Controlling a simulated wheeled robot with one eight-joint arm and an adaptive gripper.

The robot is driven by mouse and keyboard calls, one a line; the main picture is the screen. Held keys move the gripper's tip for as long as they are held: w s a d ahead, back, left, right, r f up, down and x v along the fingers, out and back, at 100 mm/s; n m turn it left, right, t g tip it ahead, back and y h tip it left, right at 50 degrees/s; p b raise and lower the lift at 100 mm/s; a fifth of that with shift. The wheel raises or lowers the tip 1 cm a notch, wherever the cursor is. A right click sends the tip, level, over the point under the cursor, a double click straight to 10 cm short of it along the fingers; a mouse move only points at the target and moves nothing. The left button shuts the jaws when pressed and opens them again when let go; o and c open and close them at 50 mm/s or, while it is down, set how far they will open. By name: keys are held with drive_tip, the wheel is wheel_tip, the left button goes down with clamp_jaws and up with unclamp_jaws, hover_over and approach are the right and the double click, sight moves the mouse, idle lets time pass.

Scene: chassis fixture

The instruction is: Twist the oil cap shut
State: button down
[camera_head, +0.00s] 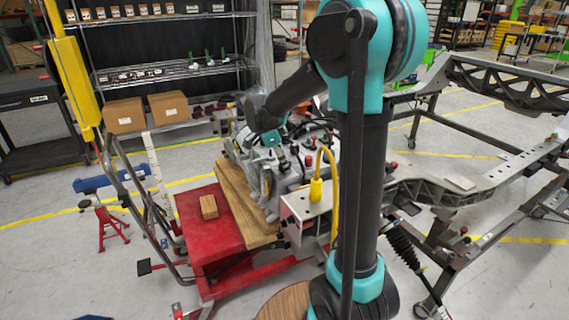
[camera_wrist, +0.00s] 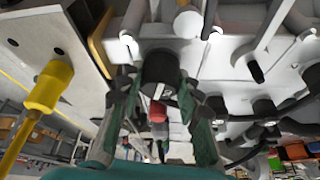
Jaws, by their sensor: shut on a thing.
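The oil cap (camera_wrist: 160,68) is a dark round cap in the middle of the wrist view, seated against the pale grey engine. My gripper (camera_wrist: 161,88) has its green-padded fingers on both sides of the cap and is shut on it. A small red-topped part shows between the fingers, nearer the camera. In the head view, my gripper (camera_head: 270,136) is down at the top of the engine (camera_head: 285,165), partly covered by my own arm. The cap cannot be made out there.
The engine stands on a wooden board (camera_head: 236,200) over a red cart (camera_head: 200,235), with a small wooden block (camera_head: 208,207) beside it. A metal chassis frame (camera_head: 450,190) lies to the right.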

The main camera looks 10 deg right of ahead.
drive_tip(key=shift+m+g, duration=0.3)
drive_tip(key=shift+m, duration=0.2)
drive_tip(key=m+g, duration=0.1)
drive_tip(key=m, duration=0.3)
drive_tip(key=shift+g, duration=0.3)
drive_tip(key=m+g+y, duration=0.1)
drive_tip(key=m, duration=0.3)
drive_tip(key=shift+f, duration=0.1)
drive_tip(key=c, duration=1)
unclamp_jaws()
